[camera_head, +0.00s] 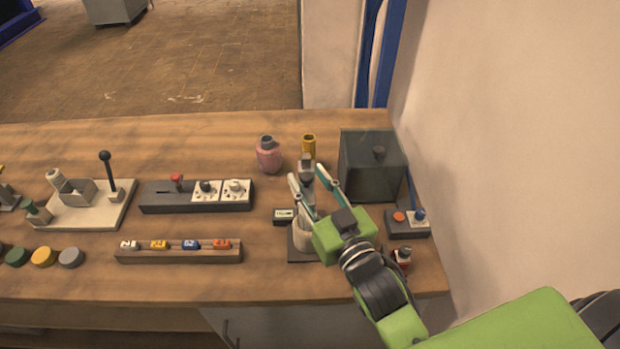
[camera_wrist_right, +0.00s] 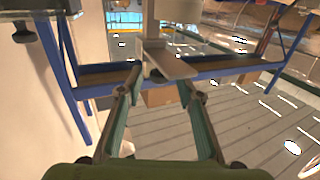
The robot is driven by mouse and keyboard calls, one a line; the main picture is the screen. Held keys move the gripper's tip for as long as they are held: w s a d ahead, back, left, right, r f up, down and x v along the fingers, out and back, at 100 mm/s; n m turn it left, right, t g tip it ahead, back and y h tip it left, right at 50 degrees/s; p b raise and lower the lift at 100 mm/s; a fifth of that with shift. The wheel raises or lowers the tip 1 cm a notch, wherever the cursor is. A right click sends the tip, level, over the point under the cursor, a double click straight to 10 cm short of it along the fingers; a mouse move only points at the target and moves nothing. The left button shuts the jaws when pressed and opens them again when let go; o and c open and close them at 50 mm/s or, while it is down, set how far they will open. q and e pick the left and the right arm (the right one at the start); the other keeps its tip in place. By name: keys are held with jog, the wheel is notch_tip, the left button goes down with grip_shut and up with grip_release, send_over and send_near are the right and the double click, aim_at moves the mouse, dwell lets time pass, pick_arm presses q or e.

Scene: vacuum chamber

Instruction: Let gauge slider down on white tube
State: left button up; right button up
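The gauge stand has a dark base (camera_head: 300,256) on the right part of the bench. A pale tube (camera_head: 301,236), likely the white tube, stands upright on it, partly hidden by my right gripper. The grey gauge slider (camera_head: 306,170) is high above the tube, and a small display (camera_head: 284,215) is beside the stand. My right gripper (camera_head: 309,174) is open, its fingers spread on either side of the slider. The right wrist view shows a grey slider part (camera_wrist_right: 170,65) at the fingertips; I cannot tell whether they touch it. My left gripper is not in view.
A pink bottle (camera_head: 268,156) and a yellow cylinder (camera_head: 309,146) stand behind the gauge. A dark transparent box (camera_head: 370,175) and a joystick box (camera_head: 408,223) are to the right. A switch panel (camera_head: 196,204) and a rack of coloured blocks (camera_head: 180,255) lie left.

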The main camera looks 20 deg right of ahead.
aim_at(310, 193)
jog(key=c, duration=0.8)
jog(key=shift+f+b, duration=1.25)
jog(key=shift+f, duration=1)
jog(key=shift+r, duration=0.15)
jog(key=o, duration=0.8)
